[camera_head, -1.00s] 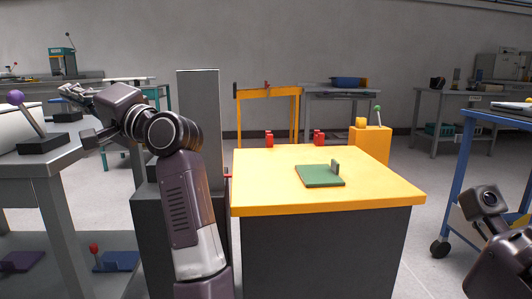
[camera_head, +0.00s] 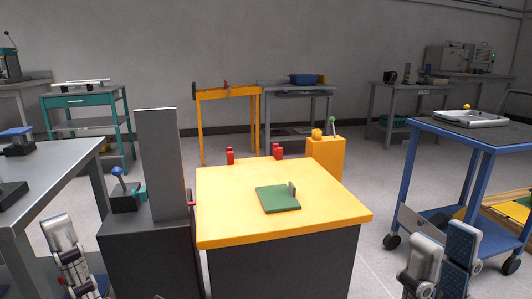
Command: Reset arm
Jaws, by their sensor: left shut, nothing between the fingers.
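My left gripper (camera_head: 68,252) shows at the lower left edge, pointing up, beside the grey table on the left. It is shut and empty, with its lower part cut off by the picture's bottom. My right gripper (camera_head: 441,262) shows at the lower right, also upright, in front of the blue cart. Whether its fingers are apart cannot be made out from this angle. Neither gripper touches anything that I can see.
A yellow-topped table (camera_head: 230,222) stands in the middle with a green plate (camera_head: 278,200) and red pieces on it. A dark cabinet with a tall grey column (camera_head: 160,165) stands left of it. A blue cart (camera_head: 475,165) is at right. Floor is clear between table and cart.

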